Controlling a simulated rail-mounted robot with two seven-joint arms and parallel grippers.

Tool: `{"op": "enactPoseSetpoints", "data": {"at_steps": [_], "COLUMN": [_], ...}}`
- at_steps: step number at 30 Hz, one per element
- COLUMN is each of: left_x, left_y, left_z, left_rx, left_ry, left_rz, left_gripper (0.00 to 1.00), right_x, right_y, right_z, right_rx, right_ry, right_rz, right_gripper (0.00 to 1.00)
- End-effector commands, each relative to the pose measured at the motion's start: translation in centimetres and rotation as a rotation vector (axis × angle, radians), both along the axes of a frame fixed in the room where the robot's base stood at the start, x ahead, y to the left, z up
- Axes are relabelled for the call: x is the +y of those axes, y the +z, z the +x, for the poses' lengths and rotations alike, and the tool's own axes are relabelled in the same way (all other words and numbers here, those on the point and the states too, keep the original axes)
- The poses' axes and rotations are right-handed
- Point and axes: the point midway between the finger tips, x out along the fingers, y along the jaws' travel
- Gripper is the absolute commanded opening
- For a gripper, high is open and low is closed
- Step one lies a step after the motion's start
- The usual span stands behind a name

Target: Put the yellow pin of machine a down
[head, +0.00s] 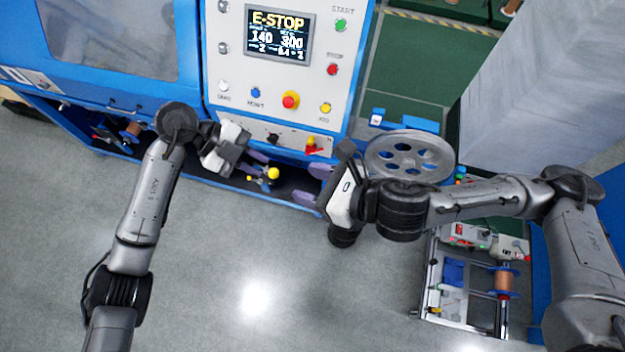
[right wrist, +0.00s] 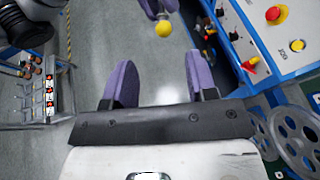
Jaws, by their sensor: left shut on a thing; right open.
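The yellow pin (head: 273,173) shows as a yellow ball-shaped knob in front of the blue machine, below its control panel. My left gripper (head: 263,170) is shut on it at the fingertips. The pin (right wrist: 163,29) also shows at the top of the right wrist view, with the left gripper's purple fingertips just above it. My right gripper (head: 313,185) is open, with nothing between its purple fingers, and faces the pin from the right, apart from it. The pin's shaft is hard to make out.
The control panel (head: 230,75) carries an E-STOP screen and several buttons. A red knob (head: 312,148) sits at its lower edge. A grey spoked wheel (head: 378,153) is behind my right gripper. A cart (head: 430,290) with spools stands lower right. The floor (head: 240,250) in front is clear.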

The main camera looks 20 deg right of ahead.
Motion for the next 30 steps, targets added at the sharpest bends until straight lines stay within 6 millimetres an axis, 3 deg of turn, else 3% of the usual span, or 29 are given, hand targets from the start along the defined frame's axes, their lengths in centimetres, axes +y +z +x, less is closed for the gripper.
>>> {"op": "enactPoseSetpoints", "data": {"at_steps": [18, 30], "left_x": [0.0, 0.0], "left_y": [0.0, 0.0], "left_z": [0.0, 0.0], "left_rx": [0.000, 0.000], "left_ry": [0.000, 0.000], "left_rz": [0.000, 0.000], "left_gripper": [0.00, 0.00], "right_x": [4.2, 5.0], "right_y": [-2.4, -2.9], "right_z": [4.0, 4.8], "right_rx": [-0.029, -0.028], "right_ry": [0.016, 0.016], "right_rz": [-0.029, -0.030], "right_gripper": [0.52, 0.52]}}
